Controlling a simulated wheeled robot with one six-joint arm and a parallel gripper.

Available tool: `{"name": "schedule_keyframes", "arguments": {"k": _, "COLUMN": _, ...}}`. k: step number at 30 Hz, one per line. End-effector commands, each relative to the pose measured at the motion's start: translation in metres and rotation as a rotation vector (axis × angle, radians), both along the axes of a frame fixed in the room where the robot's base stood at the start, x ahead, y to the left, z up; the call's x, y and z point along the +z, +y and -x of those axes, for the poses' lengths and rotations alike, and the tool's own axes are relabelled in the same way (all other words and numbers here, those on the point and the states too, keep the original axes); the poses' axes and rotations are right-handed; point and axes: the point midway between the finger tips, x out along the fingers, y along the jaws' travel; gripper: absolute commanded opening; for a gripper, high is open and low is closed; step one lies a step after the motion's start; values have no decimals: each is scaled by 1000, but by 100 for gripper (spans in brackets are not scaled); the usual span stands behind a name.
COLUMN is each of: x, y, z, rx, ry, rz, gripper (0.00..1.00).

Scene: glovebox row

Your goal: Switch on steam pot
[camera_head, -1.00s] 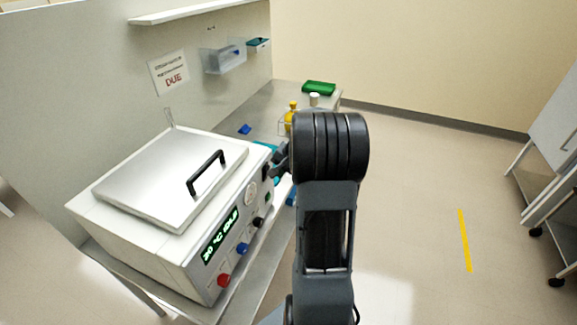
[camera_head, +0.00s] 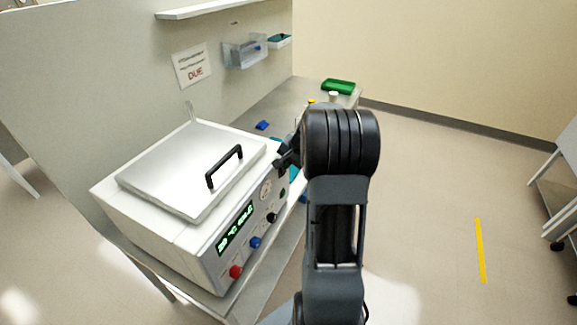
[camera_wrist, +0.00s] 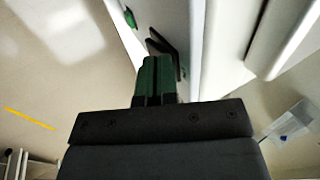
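The steam pot (camera_head: 180,205) is a white box with a flat metal lid (camera_head: 192,168) and a black lid handle (camera_head: 224,166). Its front panel carries a display with lit green characters (camera_head: 234,228), a red knob (camera_head: 235,271), a blue knob (camera_head: 255,242), a black knob (camera_head: 272,217) and a round pale dial (camera_head: 266,190). A small green part (camera_head: 283,193) sits near the panel's far end. My gripper (camera_head: 283,160) is at that far end, partly hidden by my arm. In the wrist view its fingers (camera_wrist: 155,78) are together, close to a black flap-like part (camera_wrist: 165,42). Contact cannot be told.
A grey bench runs behind the pot, with a green tray (camera_head: 338,86) at its far end. A wall panel with a notice (camera_head: 192,66) and a clear bin (camera_head: 245,52) stands at left. Open floor with a yellow strip (camera_head: 480,250) lies at right.

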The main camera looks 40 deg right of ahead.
Motion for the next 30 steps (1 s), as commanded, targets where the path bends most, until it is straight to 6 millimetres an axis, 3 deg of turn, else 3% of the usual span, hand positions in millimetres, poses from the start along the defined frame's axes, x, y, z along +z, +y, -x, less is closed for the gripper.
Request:
{"name": "schedule_keyframes", "arguments": {"k": 17, "x": 16, "y": 0, "z": 1, "rx": 0, "ry": 1, "rz": 0, "gripper": 0}}
{"name": "schedule_keyframes", "arguments": {"k": 30, "x": 16, "y": -2, "z": 3, "rx": 0, "ry": 1, "rz": 0, "gripper": 0}}
